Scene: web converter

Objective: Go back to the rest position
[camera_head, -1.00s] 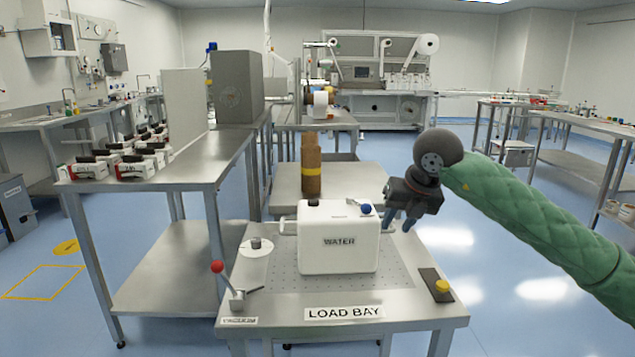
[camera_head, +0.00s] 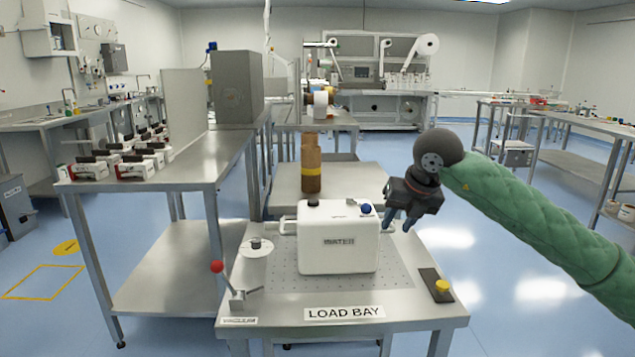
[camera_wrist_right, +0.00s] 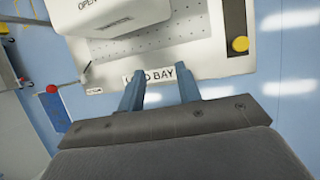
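My right gripper (camera_head: 398,218) hangs in the air just right of the white WATER container (camera_head: 338,240), with its fingers pointing down. In the right wrist view its two blue fingers (camera_wrist_right: 160,92) stand apart with nothing between them. The WATER container stands upright on the perforated plate of the LOAD BAY table (camera_head: 285,312); its lower part also shows in the right wrist view (camera_wrist_right: 110,15). My left gripper is in neither view.
A red-knobbed lever (camera_head: 218,267) stands at the table's left front, and a yellow knob (camera_head: 442,286) at its right edge. A steel bench (camera_head: 185,165) with several white devices lies left. Floor on the right is open.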

